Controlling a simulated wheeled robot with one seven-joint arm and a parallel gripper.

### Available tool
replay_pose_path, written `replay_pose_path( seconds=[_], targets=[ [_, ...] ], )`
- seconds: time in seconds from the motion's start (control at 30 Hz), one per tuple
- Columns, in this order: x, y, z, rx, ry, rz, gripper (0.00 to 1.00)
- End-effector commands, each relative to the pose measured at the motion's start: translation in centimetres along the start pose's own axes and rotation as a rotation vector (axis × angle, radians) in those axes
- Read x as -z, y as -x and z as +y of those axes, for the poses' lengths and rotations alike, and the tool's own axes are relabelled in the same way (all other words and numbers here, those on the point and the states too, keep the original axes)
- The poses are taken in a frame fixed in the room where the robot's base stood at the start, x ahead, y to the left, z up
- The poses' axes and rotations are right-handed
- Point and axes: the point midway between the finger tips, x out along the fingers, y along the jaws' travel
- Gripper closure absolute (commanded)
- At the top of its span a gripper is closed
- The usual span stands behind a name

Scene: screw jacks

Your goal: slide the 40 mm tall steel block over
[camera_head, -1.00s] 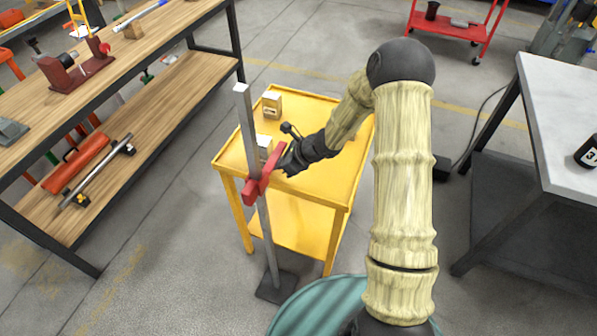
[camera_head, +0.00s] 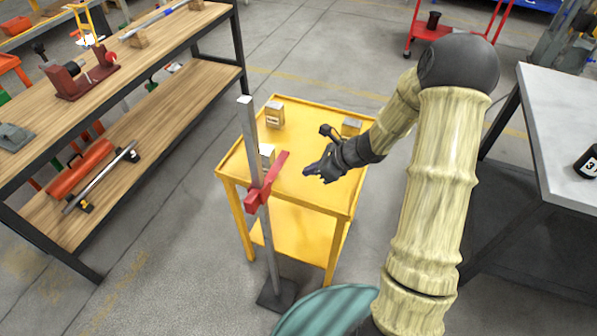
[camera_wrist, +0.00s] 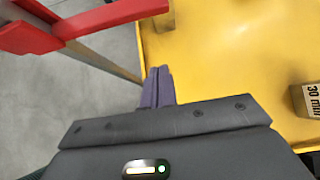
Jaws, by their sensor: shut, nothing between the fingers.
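Three small steel blocks with pale labels stand on the yellow cart (camera_head: 325,115): one at the back left (camera_head: 274,115), one at the back right (camera_head: 351,128) and one just behind the screw jack's post (camera_head: 267,154). In the head view their labels are too small to read, so I cannot tell which is 40 mm tall. The wrist view shows a block marked 30 mm (camera_wrist: 308,101) at its right edge. My gripper (camera_head: 308,172) is shut and empty over the cart's front half, right of the red jack arm; its closed fingers show in the wrist view (camera_wrist: 158,75).
The screw jack's grey post (camera_head: 250,135) stands on the floor at the cart's front left, its red arm (camera_head: 266,185) reaching over the cart edge. A wooden workbench (camera_head: 120,50) is left and a grey table (camera_head: 565,130) right. The cart's middle is clear.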

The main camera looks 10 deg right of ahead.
Motion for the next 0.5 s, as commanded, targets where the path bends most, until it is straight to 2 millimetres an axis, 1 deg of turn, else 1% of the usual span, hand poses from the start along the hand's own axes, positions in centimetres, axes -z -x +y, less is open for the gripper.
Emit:
replay_pose_path(
  seconds=[0.03,0.17,0.5],
  targets=[
    [-0.08,0.85,-0.07,0.003,-0.001,0.0,1.0],
    [0.01,1.71,-0.04,0.002,-0.002,-0.001,1.0],
    [-0.01,1.75,0.06,-0.001,0.003,0.001,1.0]
  ],
)
